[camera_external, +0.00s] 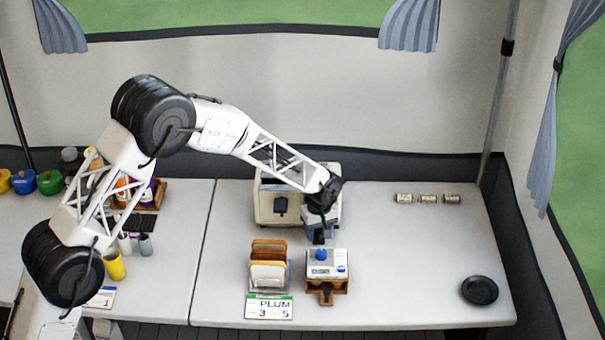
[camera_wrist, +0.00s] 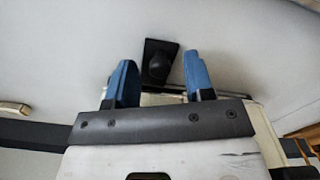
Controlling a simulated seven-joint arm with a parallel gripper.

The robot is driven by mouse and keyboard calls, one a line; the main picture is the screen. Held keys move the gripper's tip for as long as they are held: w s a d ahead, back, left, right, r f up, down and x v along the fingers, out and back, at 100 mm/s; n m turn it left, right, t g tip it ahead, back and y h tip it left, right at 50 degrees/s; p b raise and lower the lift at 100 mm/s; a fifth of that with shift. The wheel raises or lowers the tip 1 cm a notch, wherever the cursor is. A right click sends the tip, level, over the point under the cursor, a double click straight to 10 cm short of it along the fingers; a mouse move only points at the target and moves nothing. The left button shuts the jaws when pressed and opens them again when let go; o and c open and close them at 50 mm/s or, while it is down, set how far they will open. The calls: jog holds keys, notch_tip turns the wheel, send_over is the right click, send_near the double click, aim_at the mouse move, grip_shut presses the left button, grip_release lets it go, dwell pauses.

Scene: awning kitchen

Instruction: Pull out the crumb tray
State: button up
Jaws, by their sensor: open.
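The cream toaster (camera_external: 266,208) stands at the back of the table, with a black lever (camera_external: 281,205) on its front. My gripper (camera_external: 319,236) is at the toaster's front right, pointing down and hiding part of that side. In the wrist view my gripper (camera_wrist: 161,82) is open, its two blue-tipped fingers apart and nothing held between them. A black knob on a square plate (camera_wrist: 157,62), likely the toaster's lever, shows between and beyond the fingertips. The toaster's cream edge (camera_wrist: 262,118) shows at the right. I cannot clearly make out the crumb tray; a thin metallic edge runs behind the fingers.
A rack of bread slices (camera_external: 268,272) and a wooden holder with a blue-topped item (camera_external: 321,270) stand in front of the toaster. Three small cylinders (camera_external: 428,198) and a black plate (camera_external: 479,290) are at the right, with clear table between.

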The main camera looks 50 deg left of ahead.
jog(key=shift+f, duration=0.1)
jog(key=shift+c, duration=0.3)
grip_shut()
jog(key=shift+s+d, duration=1.6)
jog(key=shift+o, duration=0.3)
grip_release()
